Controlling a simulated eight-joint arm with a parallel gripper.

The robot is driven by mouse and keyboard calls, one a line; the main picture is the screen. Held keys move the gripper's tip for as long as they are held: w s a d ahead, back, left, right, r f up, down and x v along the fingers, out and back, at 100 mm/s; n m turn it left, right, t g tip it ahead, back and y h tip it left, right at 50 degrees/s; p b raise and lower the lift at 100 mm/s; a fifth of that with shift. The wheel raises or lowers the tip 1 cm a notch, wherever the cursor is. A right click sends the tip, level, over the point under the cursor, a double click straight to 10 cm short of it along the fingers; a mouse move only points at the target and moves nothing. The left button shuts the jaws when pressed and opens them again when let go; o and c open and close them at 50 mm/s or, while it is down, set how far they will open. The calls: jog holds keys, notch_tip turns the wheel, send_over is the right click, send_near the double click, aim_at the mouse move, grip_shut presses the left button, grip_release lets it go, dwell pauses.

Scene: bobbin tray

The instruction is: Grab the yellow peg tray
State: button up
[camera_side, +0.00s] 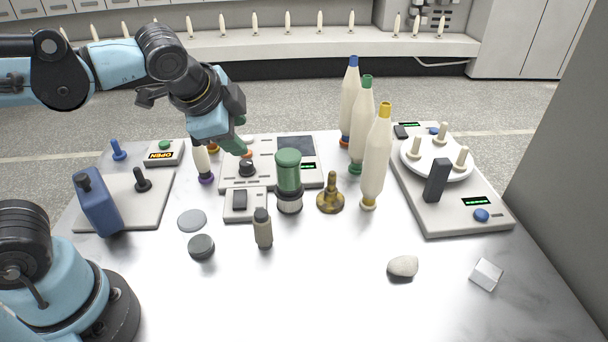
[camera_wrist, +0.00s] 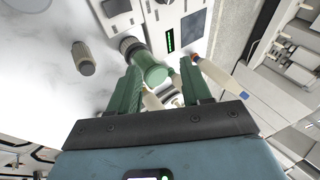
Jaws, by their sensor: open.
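A round white plate (camera_side: 413,167) with 3 cream pegs stands on the grey device at the right of the table. I see no tray with clearly yellow pegs. A tall cream bobbin with a yellow tip (camera_side: 376,155) stands left of that device, beside a green-tipped one (camera_side: 361,120) and a blue-tipped one (camera_side: 350,100). My gripper (camera_side: 238,132) is open and empty above the back left of the table, well left of the plate. In the wrist view its green fingers (camera_wrist: 160,85) are apart, with the green-topped cylinder (camera_wrist: 147,66) seen beyond them.
The green-topped cylinder (camera_side: 289,172) stands mid-table near a brass weight (camera_side: 331,197) and a small grey bottle (camera_side: 263,230). A pale stone (camera_side: 403,266) and a clear cube (camera_side: 486,274) lie at front right. The front middle is clear.

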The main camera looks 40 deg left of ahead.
jog(key=w+d+m+t+y, duration=0.2)
jog(key=w+d+m+t, duration=0.1)
jog(key=d+m, duration=0.6)
jog(key=w+d+m+t+y, duration=0.25)
jog(key=d+m, duration=0.35)
jog(key=m, duration=0.6)
send_near(331, 185)
jog(key=shift+w+f, duration=0.1)
jog(key=shift+w, duration=0.2)
jog(key=shift+f, duration=0.25)
jog(key=shift+w+a+f, duration=0.15)
jog(key=shift+w+f, duration=0.05)
jog(key=shift+w, duration=0.1)
jog(key=x, duration=0.5)
jog(key=shift+w+a+f, duration=0.15)
jog(key=shift+w+a, duration=0.1)
jog(key=shift+w, duration=0.05)
jog(key=shift+r+x, duration=0.15)
jog(key=shift+x, duration=1.2)
jog(key=shift+r+x, duration=0.15)
jog(key=shift+x, duration=1.25)
jog(key=shift+a, duration=0.15)
grip_shut()
